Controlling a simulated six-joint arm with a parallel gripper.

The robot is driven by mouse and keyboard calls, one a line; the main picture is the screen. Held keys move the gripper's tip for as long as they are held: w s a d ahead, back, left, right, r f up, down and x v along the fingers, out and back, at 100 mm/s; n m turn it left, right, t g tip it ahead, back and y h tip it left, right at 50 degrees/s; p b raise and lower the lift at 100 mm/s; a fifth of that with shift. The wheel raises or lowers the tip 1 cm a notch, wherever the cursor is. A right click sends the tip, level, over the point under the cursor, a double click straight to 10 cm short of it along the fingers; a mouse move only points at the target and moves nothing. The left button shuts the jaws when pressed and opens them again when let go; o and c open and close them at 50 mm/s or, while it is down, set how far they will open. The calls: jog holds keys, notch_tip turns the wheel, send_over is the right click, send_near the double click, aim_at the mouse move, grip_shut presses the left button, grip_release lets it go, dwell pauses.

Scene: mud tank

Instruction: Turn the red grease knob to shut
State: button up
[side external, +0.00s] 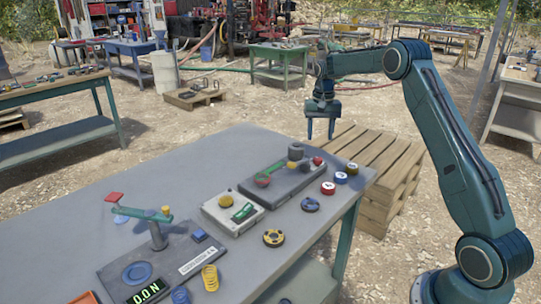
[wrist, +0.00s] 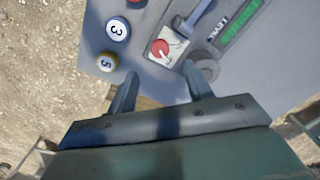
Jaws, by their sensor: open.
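The red grease knob (wrist: 160,48) is a round red cap with a pale pointer mark on a small white plate, at the end of a grey panel in the wrist view. It shows small in the side view (side external: 318,161), at the panel's far right end. My gripper (side external: 320,137) is open and empty, pointing down, above and beyond the knob near the table's far edge. In the wrist view, my gripper (wrist: 160,80) has its fingers apart, with the knob ahead of the gap and not between them. I cannot read the knob's setting.
Beside the knob are a blue-rimmed disc marked 3 (wrist: 117,29), an olive disc marked 5 (wrist: 107,62) and a red disc (side external: 327,187). A wooden pallet stack (side external: 380,165) stands past the table.

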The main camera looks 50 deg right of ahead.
aim_at(318, 159)
notch_tip(318, 159, down, 9)
jog(key=shift+r, duration=0.15)
dwell(0.4)
jog(key=c, duration=1)
